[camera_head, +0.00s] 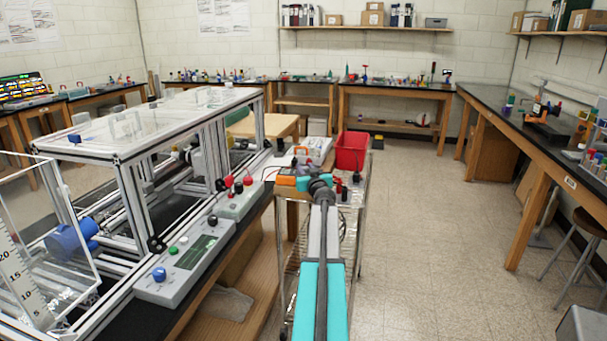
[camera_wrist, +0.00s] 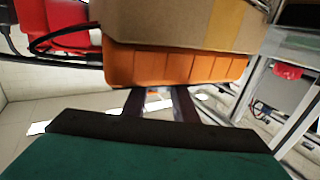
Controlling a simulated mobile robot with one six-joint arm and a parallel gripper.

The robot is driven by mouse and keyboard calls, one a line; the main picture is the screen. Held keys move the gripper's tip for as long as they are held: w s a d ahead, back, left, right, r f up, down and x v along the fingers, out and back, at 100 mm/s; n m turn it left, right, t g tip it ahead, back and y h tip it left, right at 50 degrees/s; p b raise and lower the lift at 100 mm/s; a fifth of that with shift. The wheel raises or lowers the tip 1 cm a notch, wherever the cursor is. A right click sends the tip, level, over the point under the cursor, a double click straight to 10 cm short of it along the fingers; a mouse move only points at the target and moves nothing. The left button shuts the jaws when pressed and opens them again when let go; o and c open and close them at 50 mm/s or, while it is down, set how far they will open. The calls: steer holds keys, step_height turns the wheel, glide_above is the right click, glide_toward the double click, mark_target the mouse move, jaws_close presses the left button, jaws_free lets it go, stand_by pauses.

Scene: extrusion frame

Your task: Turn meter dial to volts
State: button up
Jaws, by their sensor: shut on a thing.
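An orange ribbed body (camera_wrist: 175,66) with a tan face above it fills the top of the wrist view, and I take it to be the meter. In the head view an orange case (camera_head: 285,181) sits at the near end of the cart, beside my arm's end. My gripper (camera_wrist: 160,95) reaches to the lower edge of the orange body with its two dark fingers. It is shut on a small part there, most likely the meter dial. The dial's face, its marks and its setting are hidden.
The cart holds a red bin (camera_head: 351,151) at its far end. Red and black knobs stand on a grey unit (camera_head: 240,200) to the left, next to the aluminium extrusion frame (camera_head: 135,195). The floor (camera_head: 430,230) to the right is clear up to the long bench (camera_head: 530,140).

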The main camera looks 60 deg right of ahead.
steer(key=shift+f+m+g+h+b, duration=0.1)
steer(key=shift+m+g+h+b, duration=0.2)
steer(key=shift+m+g+h, duration=0.45)
steer(key=shift+m+g+h+p, duration=0.65)
steer(key=shift+g+p, duration=0.2)
steer(key=shift+p, duration=0.15)
steer(key=m+g+p, duration=0.1)
steer(key=p, duration=0.2)
steer(key=m+g+h+p, duration=0.1)
steer(key=g+p, duration=0.1)
steer(key=p, duration=0.2)
steer(key=shift+r+h, duration=0.3)
steer(key=m+g+p, duration=0.1)
steer(key=p, duration=0.4)
steer(key=m+g+h+p, duration=0.1)
steer(key=g+p, duration=0.1)
steer(key=p, duration=0.3)
steer(key=shift+w+g, duration=0.1)
steer(key=shift+g, duration=0.2)
steer(key=m+g+p, duration=0.2)
steer(key=g+p, duration=0.1)
steer(key=p, duration=0.1)
steer(key=shift+f+m+g+p, duration=0.15)
steer(key=shift+m+g+p, duration=0.35)
steer(key=shift+m+g, duration=0.8)
